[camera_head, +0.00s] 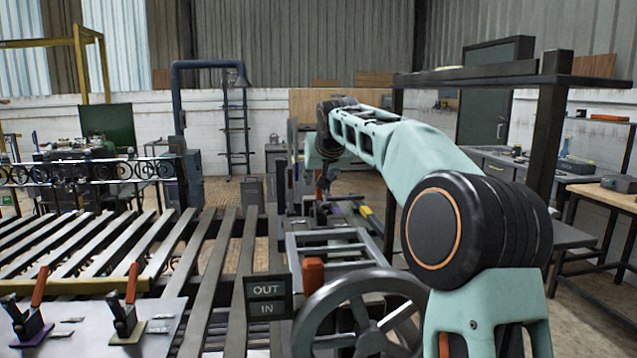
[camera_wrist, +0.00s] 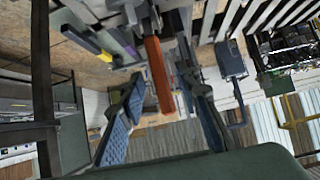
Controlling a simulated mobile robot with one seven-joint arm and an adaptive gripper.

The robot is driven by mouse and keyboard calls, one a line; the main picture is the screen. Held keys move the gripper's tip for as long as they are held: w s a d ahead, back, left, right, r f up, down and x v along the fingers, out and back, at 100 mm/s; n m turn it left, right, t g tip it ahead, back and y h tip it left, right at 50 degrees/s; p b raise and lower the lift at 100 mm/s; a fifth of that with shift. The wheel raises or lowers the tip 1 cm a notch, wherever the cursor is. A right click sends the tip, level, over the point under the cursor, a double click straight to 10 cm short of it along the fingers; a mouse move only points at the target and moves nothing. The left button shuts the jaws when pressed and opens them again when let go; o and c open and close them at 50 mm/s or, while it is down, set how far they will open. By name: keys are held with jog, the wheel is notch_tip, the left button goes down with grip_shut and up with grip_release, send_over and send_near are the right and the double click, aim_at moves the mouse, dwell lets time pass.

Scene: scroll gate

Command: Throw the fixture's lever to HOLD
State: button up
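The fixture's lever has a long orange handle (camera_wrist: 158,75) in the wrist view, rising from a grey metal base. It lies between the two blue-padded fingers of my gripper (camera_wrist: 161,92), with gaps visible on both sides. My gripper is open, and no contact with the handle shows. In the head view the fixture (camera_head: 345,212) stands beyond the slatted frame, and my gripper (camera_head: 322,183) hangs over it, small and partly hidden by dark parts. A small orange bit shows there. No HOLD marking can be read.
Yellow (camera_wrist: 85,42) and purple pieces lie beside the lever's base. A dark rack post (camera_head: 549,140) rises right of my arm.

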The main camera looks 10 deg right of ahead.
jog(key=v, duration=0.8)
jog(key=shift+s+r, duration=0.2)
jog(key=shift+s, duration=0.05)
jog(key=shift+c, duration=0.4)
